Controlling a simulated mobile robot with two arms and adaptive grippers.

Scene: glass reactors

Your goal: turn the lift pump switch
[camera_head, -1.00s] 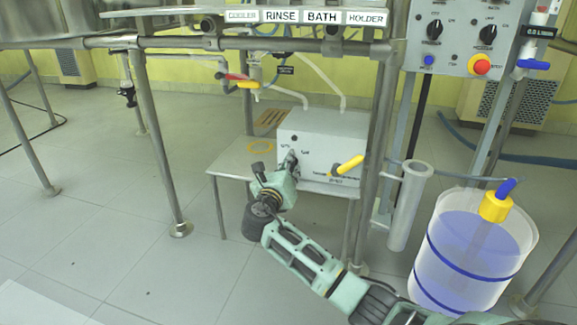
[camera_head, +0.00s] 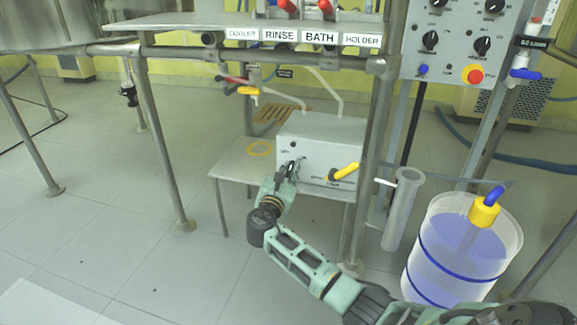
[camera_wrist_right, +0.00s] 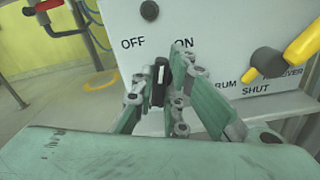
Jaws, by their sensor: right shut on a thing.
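The lift pump switch (camera_wrist_right: 159,84) is a black knob with a white line. In the right wrist view it sits below the OFF and ON labels on the front of a white box (camera_head: 322,140). My right gripper (camera_wrist_right: 161,92) is shut on this knob, with a finger on each side; it also shows at the box's left front in the head view (camera_head: 290,168). The white line looks roughly upright in the wrist view. My left gripper is in neither view.
A yellow-handled valve (camera_head: 344,172) sits on the box front, right of the switch. The box stands on a low table (camera_head: 232,167) inside a metal frame. A clear tube (camera_head: 403,210) and a container of bluish liquid (camera_head: 460,250) stand to the right. A control panel (camera_head: 455,40) hangs above.

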